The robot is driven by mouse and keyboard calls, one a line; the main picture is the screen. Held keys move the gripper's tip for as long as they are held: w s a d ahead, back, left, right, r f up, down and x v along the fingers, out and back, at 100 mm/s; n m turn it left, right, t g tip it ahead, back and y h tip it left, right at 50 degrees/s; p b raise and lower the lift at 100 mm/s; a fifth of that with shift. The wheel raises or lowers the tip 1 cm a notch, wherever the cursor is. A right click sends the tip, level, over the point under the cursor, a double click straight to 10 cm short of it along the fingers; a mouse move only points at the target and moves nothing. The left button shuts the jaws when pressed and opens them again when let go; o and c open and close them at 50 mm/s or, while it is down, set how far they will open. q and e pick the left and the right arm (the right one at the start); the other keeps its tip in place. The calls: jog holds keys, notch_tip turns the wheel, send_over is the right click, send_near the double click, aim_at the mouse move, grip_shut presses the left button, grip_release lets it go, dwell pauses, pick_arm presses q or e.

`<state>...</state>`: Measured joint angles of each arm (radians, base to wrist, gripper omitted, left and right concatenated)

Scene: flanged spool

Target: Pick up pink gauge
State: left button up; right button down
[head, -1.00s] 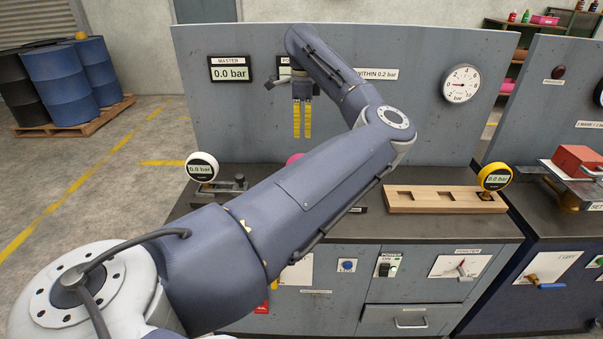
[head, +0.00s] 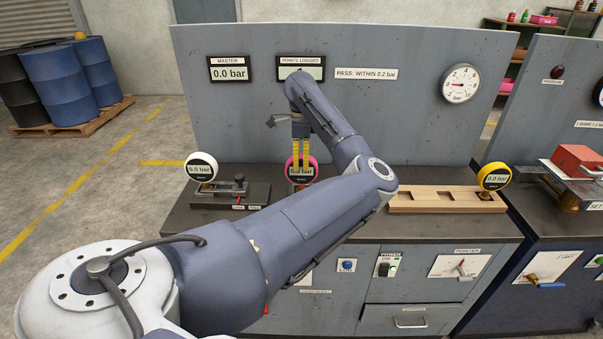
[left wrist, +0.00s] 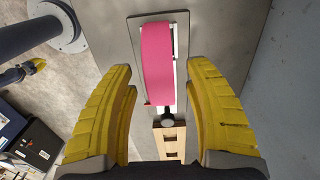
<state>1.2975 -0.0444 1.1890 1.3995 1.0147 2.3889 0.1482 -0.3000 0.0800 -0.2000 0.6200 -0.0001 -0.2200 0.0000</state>
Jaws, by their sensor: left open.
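The pink gauge (head: 301,168) stands upright on the bench near its back, with a 0.0 bar display. My arm partly covers it from below. In the left wrist view the pink gauge (left wrist: 158,65) shows edge-on as a pink band. My left gripper (head: 301,160) is open, its yellow fingers pointing down at the gauge in the head view. In the left wrist view the left gripper's fingers (left wrist: 162,85) stand on either side of the gauge, with clear gaps and no contact visible. My right gripper is not in view.
A white gauge (head: 201,166) stands to the left, by a dark clamp fixture (head: 235,190). A wooden rack (head: 430,208) with empty slots lies to the right, a yellow gauge (head: 495,176) at its right end. The grey panel (head: 400,120) rises behind the bench.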

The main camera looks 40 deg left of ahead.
aim_at(302, 176)
pick_arm(q)
jog(key=shift+f, duration=1.2)
jog(key=shift+c, duration=0.2)
grip_shut()
